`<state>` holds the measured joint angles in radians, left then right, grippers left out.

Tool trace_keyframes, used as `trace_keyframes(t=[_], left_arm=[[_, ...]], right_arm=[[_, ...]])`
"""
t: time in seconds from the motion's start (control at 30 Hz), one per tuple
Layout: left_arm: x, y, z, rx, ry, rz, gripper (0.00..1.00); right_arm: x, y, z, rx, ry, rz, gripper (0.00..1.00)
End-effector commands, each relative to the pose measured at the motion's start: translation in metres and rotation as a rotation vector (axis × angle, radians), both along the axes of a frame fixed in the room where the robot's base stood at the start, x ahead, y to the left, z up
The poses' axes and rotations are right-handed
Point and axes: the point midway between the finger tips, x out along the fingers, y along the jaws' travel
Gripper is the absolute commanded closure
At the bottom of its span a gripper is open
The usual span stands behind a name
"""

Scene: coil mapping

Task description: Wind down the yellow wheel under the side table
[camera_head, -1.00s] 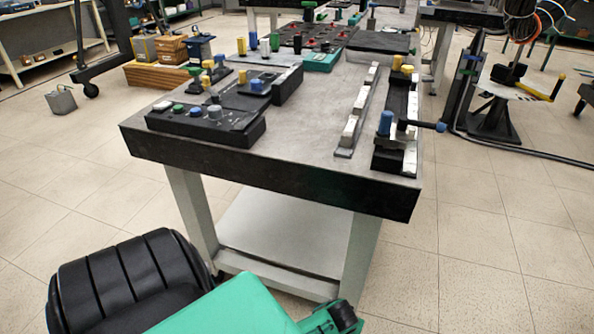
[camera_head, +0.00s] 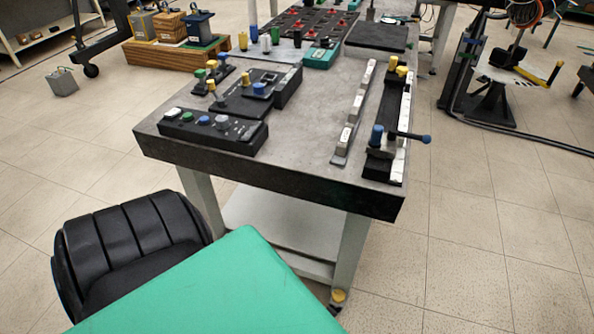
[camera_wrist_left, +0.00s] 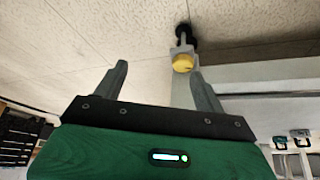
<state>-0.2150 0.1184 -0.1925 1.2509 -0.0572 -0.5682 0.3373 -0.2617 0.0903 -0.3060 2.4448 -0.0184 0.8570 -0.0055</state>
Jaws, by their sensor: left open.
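The side table (camera_head: 305,115) has a dark top and pale legs, with a low shelf. The yellow wheel (camera_head: 338,296) is at the foot of its near right leg, close to the floor. The wheel also shows in the left wrist view (camera_wrist_left: 183,62), between leg and a black caster, which appears above it there. My left gripper (camera_wrist_left: 158,70) is open and empty, its two fingers apart. The wheel appears beyond the fingers, nearer the right-hand one, and apart from them. In the head view my green left arm hides its lower part. My right gripper is not in view.
A black ribbed chair-like object (camera_head: 130,240) is close at the left. Control boxes (camera_head: 212,130) and a rail with a blue-ended lever (camera_head: 385,140) are on the tabletop. A cable stand (camera_head: 490,95) is at the right.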

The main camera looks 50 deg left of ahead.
Motion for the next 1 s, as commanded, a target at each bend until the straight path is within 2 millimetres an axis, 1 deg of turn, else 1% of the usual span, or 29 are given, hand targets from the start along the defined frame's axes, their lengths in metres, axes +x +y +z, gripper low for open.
trace_keyframes(t=[0.03, 0.37, 0.47, 0.7, 0.9, 1.0], left_arm=[[-0.006, -0.002, 0.007, -0.001, -0.001, -0.014, 0.29], [-0.043, -0.01, 0.015, 0.006, -0.023, -0.108, 0.29], [-0.057, -0.012, 0.017, 0.009, -0.025, -0.134, 0.29], [-0.095, -0.013, 0.021, 0.021, -0.003, -0.184, 0.29], [-0.126, -0.01, 0.019, 0.031, 0.039, -0.207, 0.29], [-0.137, -0.009, 0.018, 0.034, 0.054, -0.214, 0.29]], right_arm=[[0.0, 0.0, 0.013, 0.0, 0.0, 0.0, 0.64], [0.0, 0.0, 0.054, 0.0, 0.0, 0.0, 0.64], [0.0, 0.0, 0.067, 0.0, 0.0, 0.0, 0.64], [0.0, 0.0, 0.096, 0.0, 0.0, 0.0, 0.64], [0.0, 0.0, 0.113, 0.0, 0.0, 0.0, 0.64], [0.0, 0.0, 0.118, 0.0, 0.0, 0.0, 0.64]])
